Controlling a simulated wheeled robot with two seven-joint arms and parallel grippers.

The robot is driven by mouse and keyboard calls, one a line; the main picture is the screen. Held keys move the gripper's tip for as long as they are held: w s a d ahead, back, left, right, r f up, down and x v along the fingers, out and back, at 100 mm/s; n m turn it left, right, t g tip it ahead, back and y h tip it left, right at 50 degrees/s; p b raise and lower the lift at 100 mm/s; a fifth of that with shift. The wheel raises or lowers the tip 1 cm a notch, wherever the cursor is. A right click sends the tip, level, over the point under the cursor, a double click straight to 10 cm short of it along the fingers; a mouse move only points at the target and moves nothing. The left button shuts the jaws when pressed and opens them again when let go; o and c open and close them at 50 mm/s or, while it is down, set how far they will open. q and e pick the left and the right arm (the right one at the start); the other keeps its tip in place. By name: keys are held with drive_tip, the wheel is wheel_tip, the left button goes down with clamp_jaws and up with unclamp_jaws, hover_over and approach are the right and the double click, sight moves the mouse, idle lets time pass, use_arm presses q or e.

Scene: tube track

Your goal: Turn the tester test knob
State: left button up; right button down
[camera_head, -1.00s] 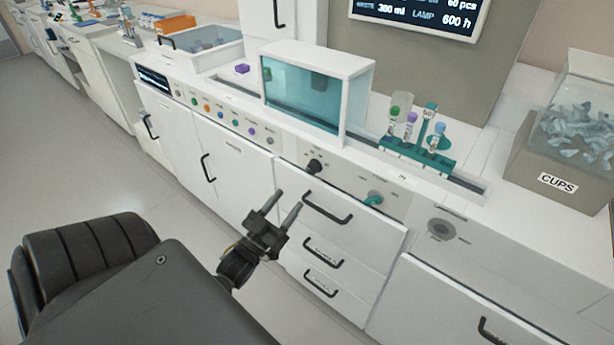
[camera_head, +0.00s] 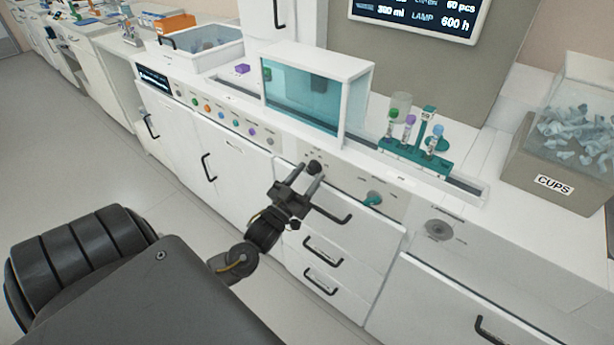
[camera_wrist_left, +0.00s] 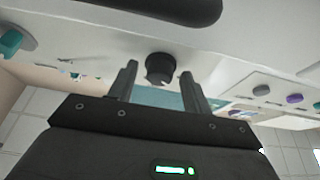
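A black round knob (camera_head: 314,166) sits on the white front panel, above the top drawer. Small marks around it are too small to read. A teal knob (camera_head: 373,199) is on the panel to its right. My left gripper (camera_head: 311,174) is open and empty, with its fingers pointing at the black knob. In the left wrist view, the black knob (camera_wrist_left: 160,68) appears between the two open fingertips (camera_wrist_left: 159,73). I see no clear contact between the fingers and the knob. The teal knob (camera_wrist_left: 12,42) is at the left edge there. My right gripper is not in view.
A drawer handle (camera_head: 329,207) lies just below the left gripper. A teal rack (camera_head: 430,161) with tubes stands on the counter, beside a glass-fronted box (camera_head: 315,95). Several coloured buttons (camera_head: 207,108) line the panel to the left. The floor at left is clear.

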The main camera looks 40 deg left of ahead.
use_arm(q)
drive_tip(key=c, duration=0.9)
drive_tip(key=shift+o, duration=0.2)
drive_tip(key=shift+m, duration=0.3)
drive_tip(key=m+h, duration=0.1)
drive_tip(key=m, duration=0.1)
drive_tip(key=m+h+p, duration=0.1)
drive_tip(key=shift+a+r+m, duration=0.15)
drive_tip(key=shift+m, duration=0.25)
drive_tip(key=m+h+p, duration=0.1)
drive_tip(key=m, duration=0.2)
drive_tip(key=shift+a+g+h, duration=0.1)
drive_tip(key=shift+g+h, duration=0.2)
drive_tip(key=shift+h, duration=0.1)
drive_tip(key=shift+a+m+g+h+p, duration=0.1)
drive_tip(key=shift+m+g+h+p, duration=0.55)
drive_tip(key=shift+m, duration=1.25)
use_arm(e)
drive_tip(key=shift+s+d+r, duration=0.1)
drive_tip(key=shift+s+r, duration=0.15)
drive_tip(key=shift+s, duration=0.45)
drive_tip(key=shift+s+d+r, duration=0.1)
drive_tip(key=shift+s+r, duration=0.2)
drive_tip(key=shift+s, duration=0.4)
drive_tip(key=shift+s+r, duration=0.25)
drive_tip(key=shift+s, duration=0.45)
use_arm(q)
drive_tip(key=shift+h, duration=0.25)
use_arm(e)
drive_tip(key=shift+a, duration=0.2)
